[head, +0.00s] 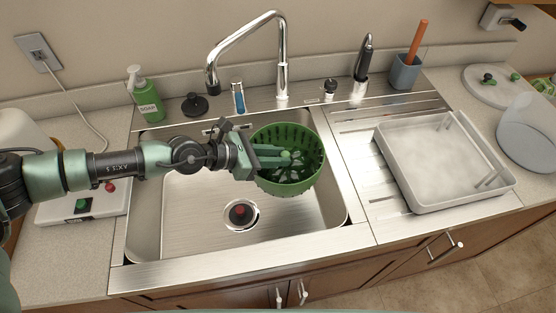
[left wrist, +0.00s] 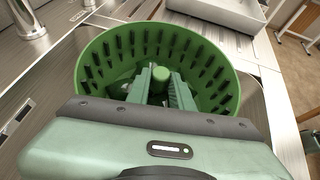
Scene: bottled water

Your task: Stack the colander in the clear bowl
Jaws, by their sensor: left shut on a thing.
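The green colander (head: 307,178), with slotted walls, is over the right part of the sink, open side up. It fills the middle of the left wrist view (left wrist: 92,68). My left gripper (head: 288,158) reaches into it from the left and is shut on it. In the left wrist view the fingers (left wrist: 160,88) are inside the colander around a short green post. The colander's underside is hidden. The clear bowl (head: 527,135), whitish and see-through, stands on the counter at the far right, apart from the colander. My right gripper is not in view.
A grey dish tray (head: 396,190) stands on the drainboard between sink and bowl. The tall faucet (head: 282,75) rises behind the colander. A soap bottle (head: 146,98) and a cup with an orange-handled tool (head: 404,74) stand at the back. A round board (head: 492,92) lies behind the bowl.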

